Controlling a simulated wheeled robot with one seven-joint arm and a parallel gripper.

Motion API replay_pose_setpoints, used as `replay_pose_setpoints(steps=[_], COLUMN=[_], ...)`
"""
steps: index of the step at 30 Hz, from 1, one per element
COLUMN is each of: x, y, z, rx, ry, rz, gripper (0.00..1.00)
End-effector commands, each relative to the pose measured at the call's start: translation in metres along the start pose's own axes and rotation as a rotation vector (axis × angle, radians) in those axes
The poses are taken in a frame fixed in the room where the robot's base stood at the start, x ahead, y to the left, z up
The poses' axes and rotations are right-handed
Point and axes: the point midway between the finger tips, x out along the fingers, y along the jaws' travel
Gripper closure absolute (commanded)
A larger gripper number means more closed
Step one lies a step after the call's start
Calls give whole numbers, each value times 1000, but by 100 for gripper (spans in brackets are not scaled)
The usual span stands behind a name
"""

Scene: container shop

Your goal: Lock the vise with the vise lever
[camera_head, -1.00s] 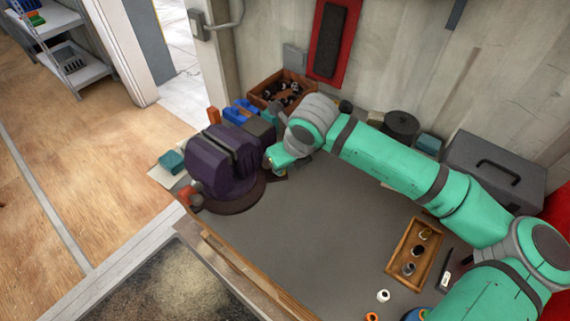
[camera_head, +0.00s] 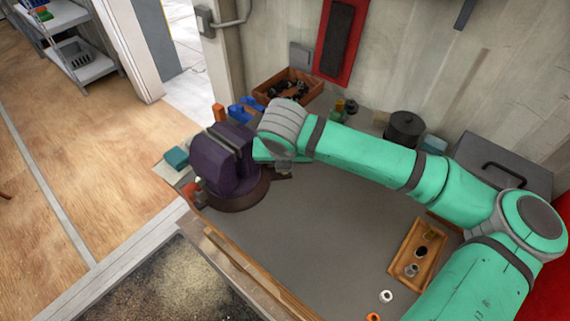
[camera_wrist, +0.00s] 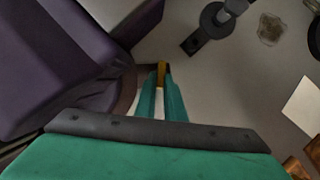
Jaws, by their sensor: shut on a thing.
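The dark purple vise (camera_head: 234,174) stands on its round base at the left end of the workbench. It fills the left of the wrist view (camera_wrist: 60,55). My gripper (camera_wrist: 161,76) is right beside the vise, on its right side in the head view, where my wrist hides most of it. In the wrist view its narrow green fingers are closed on a thin yellowish and dark piece, apparently the vise lever (camera_wrist: 161,67). Most of that piece is hidden by the fingers, so I cannot tell the lever's full angle.
A wooden bin of dark parts (camera_head: 287,88) and blue bins (camera_head: 245,108) stand behind the vise. A wooden tray (camera_head: 420,250), a black round pot (camera_head: 404,128) and a grey toolbox (camera_head: 505,163) are to the right. The middle bench top (camera_head: 325,215) is clear.

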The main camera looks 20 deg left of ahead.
Motion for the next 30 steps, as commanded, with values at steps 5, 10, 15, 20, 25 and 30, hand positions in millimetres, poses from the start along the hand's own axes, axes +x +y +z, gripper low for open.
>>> replay_pose_setpoints(steps=[5, 10, 15, 20, 25, 30], x=[-1, -1, -1, -1, -3, -23], y=[0, 0, 0, 0, 0, 0], z=[2, 2, 2, 1, 1, 2], rx=[6, 6, 5, 5, 5, 5], ry=[-6, -6, -5, -3, -3, -5], rz=[-1, -1, -1, -1, -2, -2], gripper=[100, 100, 72, 72, 72, 72])
